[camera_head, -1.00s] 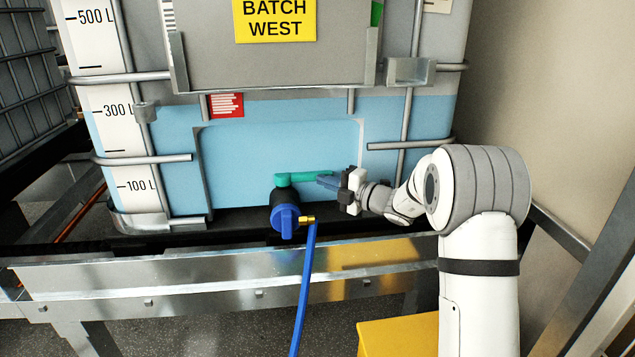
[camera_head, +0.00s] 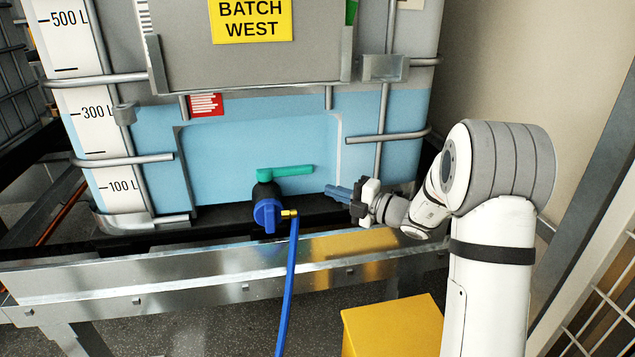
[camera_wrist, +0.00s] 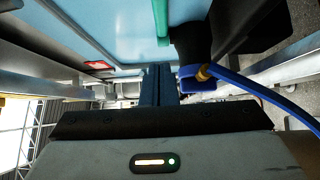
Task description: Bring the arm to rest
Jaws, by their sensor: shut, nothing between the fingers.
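My gripper (camera_head: 340,193) is shut and empty, with its blue fingers pointing left. It is in front of the lower right of the tank and to the right of the teal valve handle (camera_head: 286,172), with a gap between them. The handle lies roughly level, pointing right from the black valve with its blue cap (camera_head: 267,213). In the wrist view my shut fingers (camera_wrist: 159,78) are at the centre, with the teal handle (camera_wrist: 161,18) beyond them and the blue cap (camera_wrist: 197,79) to their right.
The tank (camera_head: 235,150) labelled BATCH WEST holds light blue liquid in a metal cage. A blue hose (camera_head: 287,285) hangs from a brass fitting across the metal rail (camera_head: 180,278). A yellow box (camera_head: 392,325) stands below my arm. A wall is at the right.

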